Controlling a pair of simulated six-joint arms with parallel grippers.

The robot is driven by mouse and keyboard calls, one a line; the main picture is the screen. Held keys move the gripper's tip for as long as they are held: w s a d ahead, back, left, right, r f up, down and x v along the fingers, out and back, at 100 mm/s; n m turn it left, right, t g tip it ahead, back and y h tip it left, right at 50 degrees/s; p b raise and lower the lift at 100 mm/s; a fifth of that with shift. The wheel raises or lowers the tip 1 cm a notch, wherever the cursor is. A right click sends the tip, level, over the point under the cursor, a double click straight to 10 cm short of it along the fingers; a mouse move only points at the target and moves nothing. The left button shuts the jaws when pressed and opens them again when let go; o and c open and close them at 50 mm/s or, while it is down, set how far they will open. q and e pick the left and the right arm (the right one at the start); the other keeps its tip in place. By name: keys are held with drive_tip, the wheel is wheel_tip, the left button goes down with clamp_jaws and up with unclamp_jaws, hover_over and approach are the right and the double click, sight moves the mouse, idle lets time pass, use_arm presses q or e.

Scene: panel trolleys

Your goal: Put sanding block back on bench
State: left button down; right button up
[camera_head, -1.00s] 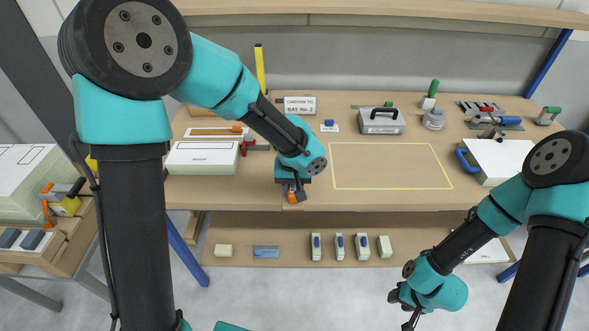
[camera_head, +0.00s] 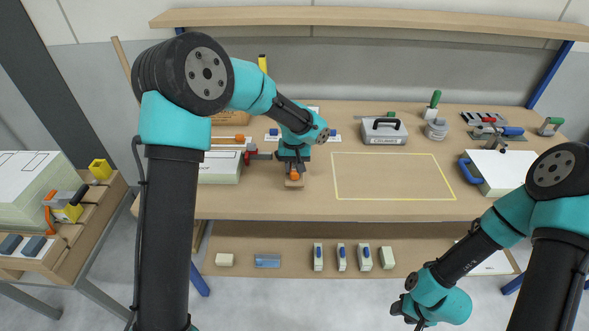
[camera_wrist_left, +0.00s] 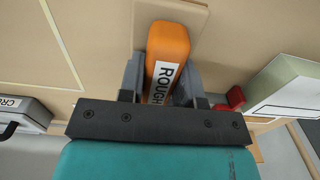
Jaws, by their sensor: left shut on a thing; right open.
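The sanding block is orange with a white label reading "ROUGH". In the left wrist view the orange block (camera_wrist_left: 168,55) sits between my left gripper's fingers (camera_wrist_left: 160,85), with a flat tan piece beyond it. In the head view my left gripper (camera_head: 294,170) is shut on it, and only a small orange end (camera_head: 295,176) shows. It is at the front left part of the wooden bench (camera_head: 300,206). I cannot tell whether it touches the bench top. My right gripper (camera_head: 414,314) is open and empty, low in front of the lower shelf.
A yellow-outlined area (camera_head: 393,176) on the bench is clear. A pale box (camera_head: 220,167) and a red clamp (camera_head: 250,152) stand left of my left gripper. A grey case (camera_head: 384,131) is behind the outline. The lower shelf (camera_head: 300,270) holds several small blocks.

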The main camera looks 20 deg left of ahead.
sight(294, 169)
use_arm(q)
drive_tip(key=shift+w+a, duration=0.2)
drive_tip(key=shift+w, duration=0.5)
drive_tip(key=shift+w, duration=0.1)
drive_tip(key=shift+w+a+f, duration=0.1)
drive_tip(key=shift+w+a, duration=0.05)
drive_tip(key=shift+w, duration=0.15)
drive_tip(key=shift+f, duration=1.75)
drive_tip(key=shift+f, duration=0.1)
drive_tip(key=c, duration=0.8)
unclamp_jaws()
wheel_tip(294, 169, up, 12)
drive_tip(key=shift+r, duration=0.15)
